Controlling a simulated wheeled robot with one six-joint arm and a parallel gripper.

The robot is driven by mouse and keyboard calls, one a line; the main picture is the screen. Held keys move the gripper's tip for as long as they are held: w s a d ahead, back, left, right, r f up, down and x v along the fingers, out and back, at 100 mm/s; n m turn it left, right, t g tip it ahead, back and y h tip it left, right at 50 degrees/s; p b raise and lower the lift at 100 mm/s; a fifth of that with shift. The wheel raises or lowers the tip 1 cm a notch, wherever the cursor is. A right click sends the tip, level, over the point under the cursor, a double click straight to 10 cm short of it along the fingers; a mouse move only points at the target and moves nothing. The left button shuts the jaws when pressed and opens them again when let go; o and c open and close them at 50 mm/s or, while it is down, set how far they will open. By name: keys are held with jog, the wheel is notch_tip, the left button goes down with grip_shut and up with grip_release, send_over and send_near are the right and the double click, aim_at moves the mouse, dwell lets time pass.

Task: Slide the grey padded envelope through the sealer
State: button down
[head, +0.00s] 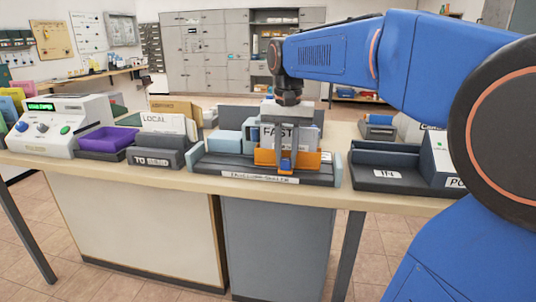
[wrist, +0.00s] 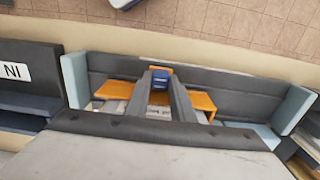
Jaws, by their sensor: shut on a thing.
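The sealer (head: 215,172) is a long dark grey tray with pale blue ends and a name label on its front edge. It fills the middle of the wrist view (wrist: 235,88). An orange piece (head: 265,157) lies across its middle and shows on both sides of my fingers in the wrist view (wrist: 120,90). My gripper (head: 286,166) points down over it. Its fingers close on a small blue block (wrist: 160,80) at the orange piece. I cannot make out the grey padded envelope for certain; my gripper hides part of the sealer.
A grey device (head: 65,127) with a green display and a purple tray (head: 105,139) stand at the left. A dark tray (head: 385,181) is at the right.

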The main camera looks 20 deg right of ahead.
jog(key=shift+s+d, duration=0.6)
jog(key=shift+d, duration=0.2)
jog(key=shift+s+d, duration=0.55)
jog(key=shift+d, duration=0.2)
jog(key=c, duration=1.5)
grip_release()
jog(key=shift+s+d, duration=0.1)
jog(key=shift+d, duration=0.05)
notch_tip(320, 180, up, 17)
jog(key=shift+r, duration=0.2)
jog(key=s+a+f+n+t, duration=0.1)
jog(key=s+f, duration=0.4)
jog(key=f, duration=0.6)
jog(key=s+a+f+n+t, duration=0.2)
jog(key=s+f, duration=0.4)
jog(key=f, duration=0.5)
jog(key=s+a+f+n+t, duration=0.1)
jog(key=s+a+f+n, duration=0.3)
jog(key=f, duration=0.8)
jog(key=shift+s+a+t, duration=0.2)
jog(key=shift+s+a, duration=0.05)
jog(key=shift+s, duration=0.25)
jog(key=shift+s+a+t, duration=0.2)
jog(key=shift+s+a, duration=0.05)
jog(key=shift+s, duration=0.25)
